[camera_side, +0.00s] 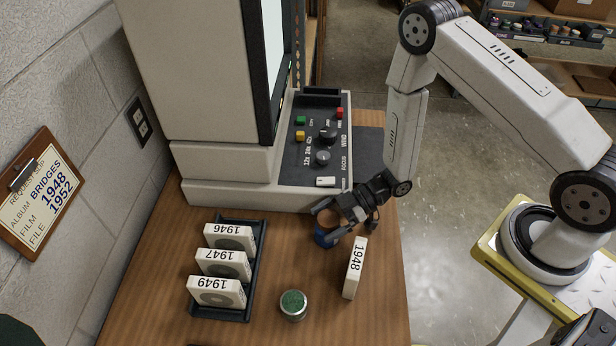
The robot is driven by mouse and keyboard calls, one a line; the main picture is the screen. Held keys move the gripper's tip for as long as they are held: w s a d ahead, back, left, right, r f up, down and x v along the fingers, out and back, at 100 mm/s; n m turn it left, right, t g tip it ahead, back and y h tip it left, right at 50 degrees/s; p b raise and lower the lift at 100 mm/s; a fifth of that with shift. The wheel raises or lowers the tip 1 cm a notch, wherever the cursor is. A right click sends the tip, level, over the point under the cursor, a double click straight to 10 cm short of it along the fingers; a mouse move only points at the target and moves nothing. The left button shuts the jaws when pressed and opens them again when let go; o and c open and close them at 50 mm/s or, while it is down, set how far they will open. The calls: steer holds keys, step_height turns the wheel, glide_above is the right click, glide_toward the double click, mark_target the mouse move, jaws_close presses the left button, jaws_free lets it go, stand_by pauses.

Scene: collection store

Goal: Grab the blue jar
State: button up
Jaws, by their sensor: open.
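The blue jar (322,238) stands on the wooden table, in front of the microfilm reader. My gripper (324,222) is open, with its dark fingers around or just above the jar. The fingers hide part of the jar, and I cannot tell whether they touch it. A second jar with a green top (293,305) stands nearer the table's front, apart from my gripper.
A white box marked 1948 (355,268) stands just right of my gripper. A black tray (262,262) at the left holds boxes marked 1946, 1947 and 1949. The reader (230,193) rises behind. Bare wood lies around the green-topped jar.

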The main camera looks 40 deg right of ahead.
steer(key=c, duration=1.3)
steer(key=shift+r, duration=0.2)
steer(key=shift+r, duration=4.8)
